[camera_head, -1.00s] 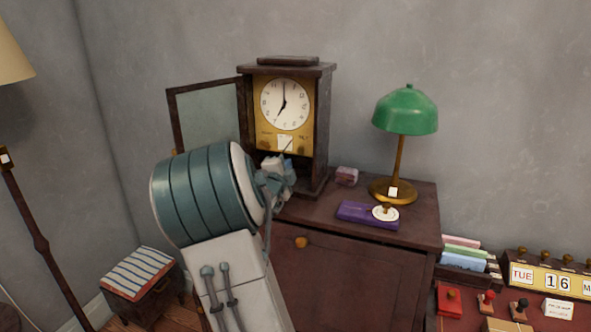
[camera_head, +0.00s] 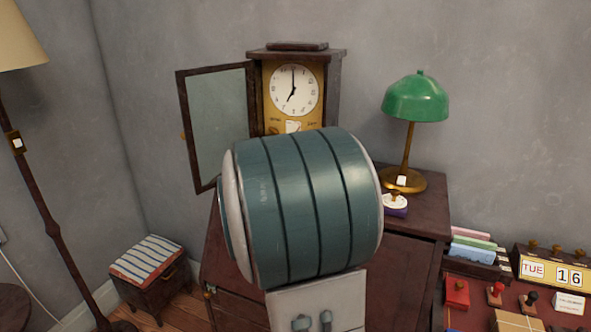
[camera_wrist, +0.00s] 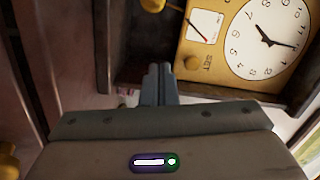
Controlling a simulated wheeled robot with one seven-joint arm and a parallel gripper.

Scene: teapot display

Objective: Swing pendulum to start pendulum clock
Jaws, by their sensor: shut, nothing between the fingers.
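The pendulum clock (camera_head: 332,85) stands on the dark cabinet, its glass door (camera_head: 218,125) swung open to the left. Its white dial (camera_head: 294,90) shows about seven o'clock. My arm hides the clock's lower part in the head view. In the wrist view the dial (camera_wrist: 268,38) and gold face plate (camera_wrist: 202,66) appear turned sideways at the upper right. A gold round piece on a short rod, which looks like the pendulum (camera_wrist: 152,5), shows at the top edge. My gripper (camera_wrist: 158,72) is shut and empty in front of the case opening, apart from the pendulum.
A green lamp (camera_head: 416,98) stands right of the clock on the cabinet (camera_head: 432,212). A small white-topped item (camera_head: 396,203) lies before it. A desk calendar (camera_head: 553,268) and stamps are at the lower right. A striped stool (camera_head: 148,260) stands at left.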

